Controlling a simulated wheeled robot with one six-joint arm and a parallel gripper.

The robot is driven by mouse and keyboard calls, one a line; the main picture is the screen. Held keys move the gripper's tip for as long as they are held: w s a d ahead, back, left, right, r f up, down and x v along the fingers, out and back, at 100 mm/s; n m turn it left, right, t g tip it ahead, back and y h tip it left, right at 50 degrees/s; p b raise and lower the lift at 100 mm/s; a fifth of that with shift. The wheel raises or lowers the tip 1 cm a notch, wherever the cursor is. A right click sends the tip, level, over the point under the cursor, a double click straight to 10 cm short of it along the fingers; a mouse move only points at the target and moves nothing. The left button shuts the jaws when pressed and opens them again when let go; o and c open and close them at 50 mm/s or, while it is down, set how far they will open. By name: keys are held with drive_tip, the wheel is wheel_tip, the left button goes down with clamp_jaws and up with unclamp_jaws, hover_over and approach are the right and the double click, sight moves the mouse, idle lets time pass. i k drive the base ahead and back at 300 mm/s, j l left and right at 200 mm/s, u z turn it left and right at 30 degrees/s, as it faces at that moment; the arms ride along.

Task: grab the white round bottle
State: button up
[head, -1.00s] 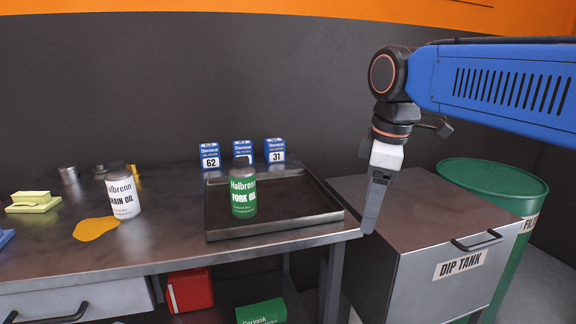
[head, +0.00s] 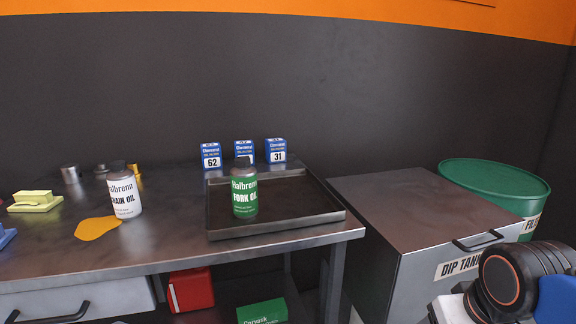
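The white round bottle (head: 125,193), with a grey cap and a label that seems to read Halbrenn chain oil, stands upright on the left part of the metal workbench (head: 165,238). Nothing touches it. My gripper (head: 433,315) is at the bottom edge on the far right, well away from the bottle and in front of the dip tank. Only a sliver of it shows beside the white wrist part, and its fingers are cut off by the frame, so open or shut cannot be seen.
A green fork oil bottle (head: 244,190) stands in a dark metal tray (head: 310,222) right of the white bottle. Blue boxes (head: 276,151) stand behind. An orange patch (head: 97,228) and a yellow block (head: 34,201) lie to the left. The dip tank (head: 415,215) stands right.

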sight(121, 182)
drive_tip(key=i+u, duration=0.1)
drive_tip(key=u, duration=0.3)
drive_tip(key=i+u, duration=0.1)
drive_tip(key=u, duration=0.25)
drive_tip(key=k+j+u, duration=0.1)
drive_tip(key=u, duration=0.5)
drive_tip(key=k, duration=0.1)
